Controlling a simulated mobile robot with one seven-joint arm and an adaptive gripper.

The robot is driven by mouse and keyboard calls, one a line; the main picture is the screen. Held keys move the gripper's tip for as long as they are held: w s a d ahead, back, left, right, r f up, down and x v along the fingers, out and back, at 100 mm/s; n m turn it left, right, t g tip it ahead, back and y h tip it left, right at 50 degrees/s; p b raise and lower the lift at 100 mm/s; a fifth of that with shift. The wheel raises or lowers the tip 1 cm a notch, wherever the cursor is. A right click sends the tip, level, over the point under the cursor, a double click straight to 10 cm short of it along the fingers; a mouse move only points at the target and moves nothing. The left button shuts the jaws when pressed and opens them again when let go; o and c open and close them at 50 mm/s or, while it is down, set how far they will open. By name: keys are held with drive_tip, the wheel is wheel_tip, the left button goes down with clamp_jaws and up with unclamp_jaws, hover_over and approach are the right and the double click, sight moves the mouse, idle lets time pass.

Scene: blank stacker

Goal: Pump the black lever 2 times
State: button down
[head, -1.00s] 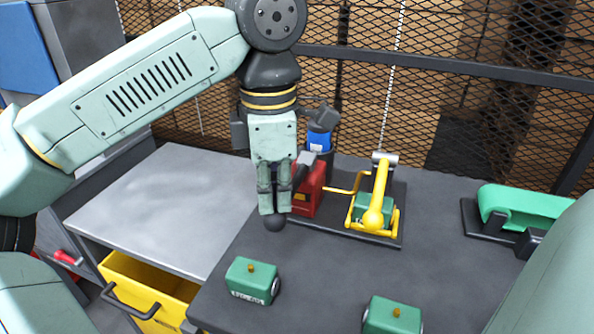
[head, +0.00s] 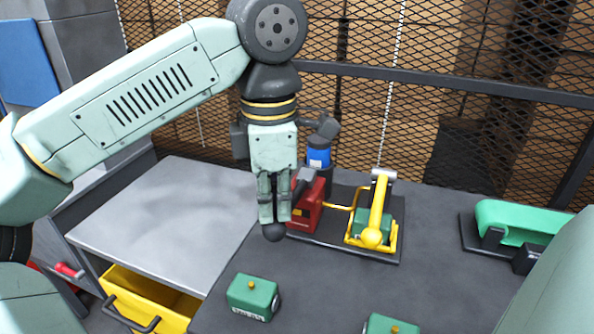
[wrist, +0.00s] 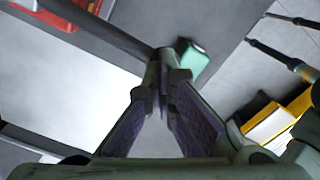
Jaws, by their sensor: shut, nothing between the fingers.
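The black lever with its round ball knob (head: 274,232) slopes down to the left from the red pump body (head: 306,208) in the head view. My gripper (head: 275,220) points straight down, its fingers shut and empty, right at the knob. The fingertips overlap the knob's top in the picture; whether they touch it I cannot tell. In the wrist view the shut fingers (wrist: 165,65) meet in the middle, and a dark bar, seemingly the lever (wrist: 105,28), runs from the upper left to them.
Green blocks (head: 252,297) lie on the near bench. A green-topped device (head: 520,220) is at right, a yellow drawer (head: 150,298) at lower left.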

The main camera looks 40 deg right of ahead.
drive_tip(key=shift+r+p, duration=2)
drive_tip(key=shift+r, duration=1.05)
